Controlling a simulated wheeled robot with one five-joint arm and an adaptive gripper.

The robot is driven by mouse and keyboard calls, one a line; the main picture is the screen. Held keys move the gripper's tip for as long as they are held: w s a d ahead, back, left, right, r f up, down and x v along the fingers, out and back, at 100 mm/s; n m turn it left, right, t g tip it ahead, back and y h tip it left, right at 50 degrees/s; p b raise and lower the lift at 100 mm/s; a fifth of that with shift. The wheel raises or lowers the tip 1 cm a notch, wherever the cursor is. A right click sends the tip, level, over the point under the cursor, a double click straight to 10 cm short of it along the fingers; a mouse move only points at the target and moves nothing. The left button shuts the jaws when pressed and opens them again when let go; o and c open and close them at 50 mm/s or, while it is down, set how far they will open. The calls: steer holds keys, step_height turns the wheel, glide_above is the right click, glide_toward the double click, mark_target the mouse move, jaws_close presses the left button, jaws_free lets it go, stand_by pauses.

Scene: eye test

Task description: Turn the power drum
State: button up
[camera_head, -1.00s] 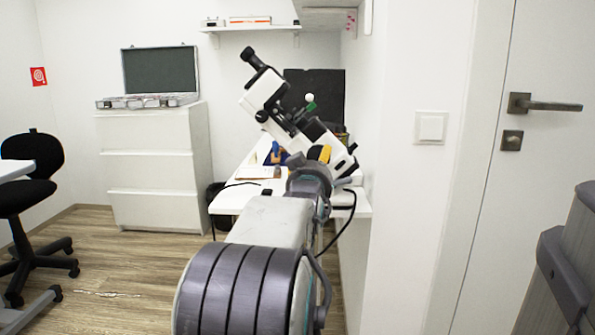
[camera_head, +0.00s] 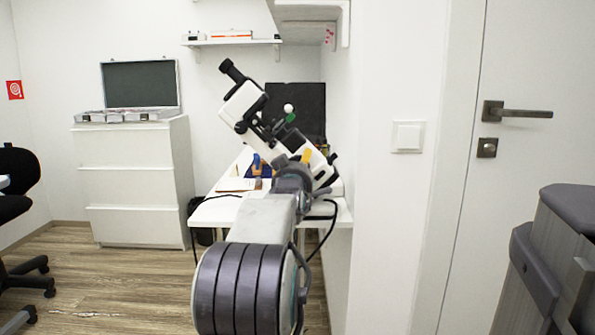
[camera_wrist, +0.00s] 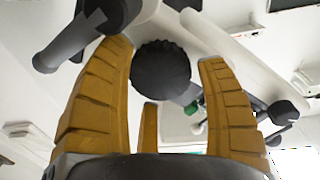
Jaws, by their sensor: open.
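A white and black lensmeter (camera_head: 243,103) stands tilted on the white desk at the back, with a black eyepiece at its upper left end. In the wrist view, a round black ridged knob (camera_wrist: 161,67), apparently the power drum, shows on its white body. My gripper (camera_wrist: 166,54) has its yellow fingers spread, one on each side of the knob, with a shorter third finger below. The gripper is open; whether any finger touches the knob I cannot tell. In the head view, a yellow finger (camera_head: 306,156) shows beside the lensmeter, and my arm hides its lower part.
The desk (camera_head: 216,212) bears small items left of the lensmeter, and a black cable hangs over its edge. A white dresser (camera_head: 133,182) with an open case stands left. A wall with a switch (camera_head: 408,137) and a door (camera_head: 540,70) lie right. Floor between dresser and chair is clear.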

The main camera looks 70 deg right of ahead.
stand_by(0.3)
steer(key=c, duration=1)
steer(key=shift+o, duration=0.2)
steer(key=shift+m, duration=0.7)
steer(key=o, duration=1)
steer(key=shift+c, duration=0.2)
steer(key=v, duration=1.2)
